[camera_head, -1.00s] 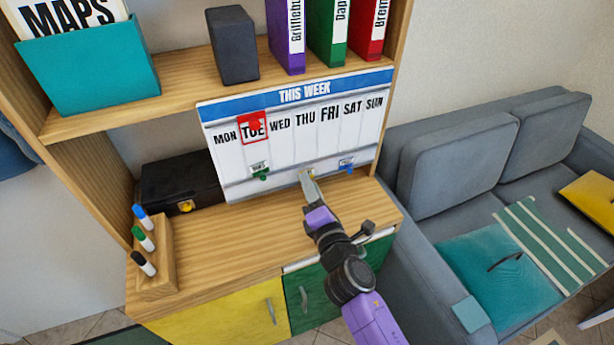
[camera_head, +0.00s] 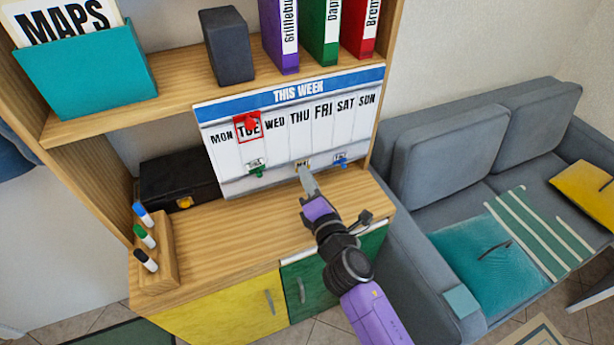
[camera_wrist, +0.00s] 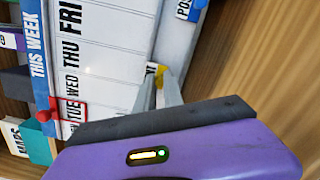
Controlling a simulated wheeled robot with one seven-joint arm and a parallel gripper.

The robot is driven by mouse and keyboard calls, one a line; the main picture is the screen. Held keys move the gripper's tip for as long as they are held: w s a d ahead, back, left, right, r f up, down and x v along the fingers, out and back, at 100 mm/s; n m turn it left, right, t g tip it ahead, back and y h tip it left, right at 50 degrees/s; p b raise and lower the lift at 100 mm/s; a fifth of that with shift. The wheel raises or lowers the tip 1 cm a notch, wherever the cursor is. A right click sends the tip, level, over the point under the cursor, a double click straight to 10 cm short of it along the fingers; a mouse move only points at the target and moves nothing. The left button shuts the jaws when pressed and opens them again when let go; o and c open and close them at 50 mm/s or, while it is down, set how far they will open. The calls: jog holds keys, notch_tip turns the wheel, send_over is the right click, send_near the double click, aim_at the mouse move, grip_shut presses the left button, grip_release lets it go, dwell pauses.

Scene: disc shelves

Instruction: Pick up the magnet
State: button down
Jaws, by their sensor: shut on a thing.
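The weekly board (camera_head: 235,155) leans on the wooden counter under the shelf. My gripper (camera_head: 304,172) is at the board's lower strip, between a green magnet (camera_head: 258,171) on the left and a blue magnet (camera_head: 340,161) on the right. In the wrist view my gripper's fingers (camera_wrist: 161,88) are closed on a small yellow magnet (camera_wrist: 160,74) beside a small white card. The fingers hide most of it, and I cannot tell whether it touches the board. A red magnet (camera_head: 250,123) sits at the red frame around TUE.
A marker block (camera_head: 160,262) stands at the counter's left, with a black case (camera_head: 170,182) behind it. The shelf above holds binders (camera_head: 325,35) and a dark box (camera_head: 228,47). A grey sofa (camera_head: 440,150) is on the right. The counter's front middle is clear.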

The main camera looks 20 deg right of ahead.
notch_tip(320, 180, up, 10)
jog(key=p, duration=0.8)
jog(key=shift+f, duration=0.25)
jog(key=s+b, duration=0.3)
jog(key=s, duration=1.5)
jog(key=w+d+f, duration=0.2)
jog(key=w+d, duration=0.1)
jog(key=w, duration=0.3)
jog(key=w+d+f+n, duration=0.1)
jog(key=w+d+f, duration=0.1)
jog(key=w, duration=0.3)
jog(key=shift+w+d+f, duration=0.4)
jog(key=shift+f, duration=0.15)
jog(key=shift+w+p, duration=0.5)
jog(key=shift+w, duration=2.4)
jog(key=shift+w, duration=0.55)
